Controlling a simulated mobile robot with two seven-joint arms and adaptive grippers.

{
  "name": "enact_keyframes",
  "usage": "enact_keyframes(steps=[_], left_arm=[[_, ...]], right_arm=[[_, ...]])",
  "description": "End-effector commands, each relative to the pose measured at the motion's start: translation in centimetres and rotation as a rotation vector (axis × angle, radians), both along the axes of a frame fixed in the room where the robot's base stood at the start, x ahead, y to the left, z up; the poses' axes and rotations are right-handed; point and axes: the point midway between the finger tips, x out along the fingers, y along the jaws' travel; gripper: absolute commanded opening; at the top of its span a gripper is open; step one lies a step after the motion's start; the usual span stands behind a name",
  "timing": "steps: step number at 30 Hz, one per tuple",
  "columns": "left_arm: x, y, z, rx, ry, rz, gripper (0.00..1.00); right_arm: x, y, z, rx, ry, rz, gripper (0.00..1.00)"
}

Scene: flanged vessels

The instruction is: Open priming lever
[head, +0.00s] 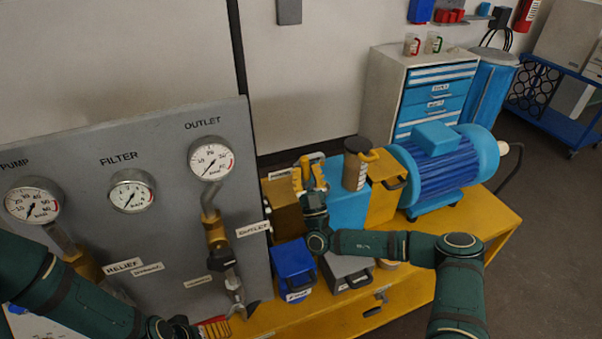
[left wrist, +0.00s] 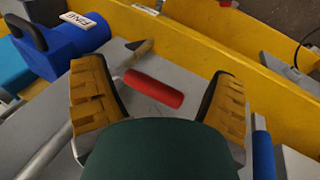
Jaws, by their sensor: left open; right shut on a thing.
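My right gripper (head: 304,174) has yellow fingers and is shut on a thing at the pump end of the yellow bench. Its fingers hide most of that thing, and I cannot tell whether it is the priming lever. My left gripper (left wrist: 158,95) is open and empty in the left wrist view. A red cylindrical grip (left wrist: 154,88) lies beyond and between its fingertips, apart from them as far as I can tell. No label marks any part as the priming lever.
The grey gauge panel (head: 90,150) stands at left, with the outlet valve pipe (head: 215,235) on it. A blue motor (head: 445,165), a blue box (head: 293,268) and a grey box (head: 346,272) crowd the yellow bench (head: 490,232).

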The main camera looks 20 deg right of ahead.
Motion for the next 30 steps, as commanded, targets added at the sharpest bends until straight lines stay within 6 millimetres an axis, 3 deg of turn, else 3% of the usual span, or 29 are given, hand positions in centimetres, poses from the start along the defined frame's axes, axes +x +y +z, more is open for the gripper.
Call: enact_keyframes(steps=[9,25,26,27,28,30], left_arm=[[0.01,-0.01,-0.12,0.0,0.0,0.0,0.86],[0.0,-0.01,-0.14,0.0,0.0,0.0,0.86],[0.0,-0.01,-0.14,0.0,0.0,0.0,0.86],[0.0,-0.01,-0.14,0.0,0.0,0.0,0.86],[0.0,-0.01,-0.14,0.0,0.0,0.0,0.86],[0.0,-0.01,-0.15,0.0,0.0,0.0,0.86]], right_arm=[[0.11,-0.96,0.4,0.12,-0.001,-0.001,0.0],[0.11,-1.18,0.39,0.141,0.0,-0.001,0.0],[0.11,-1.18,0.38,0.141,0.0,-0.001,0.28],[0.11,-1.18,0.37,0.141,0.0,-0.002,0.42],[0.11,-1.17,0.35,0.141,0.001,-0.002,0.52],[0.09,-1.14,0.3,0.141,0.001,-0.001,0.54]])
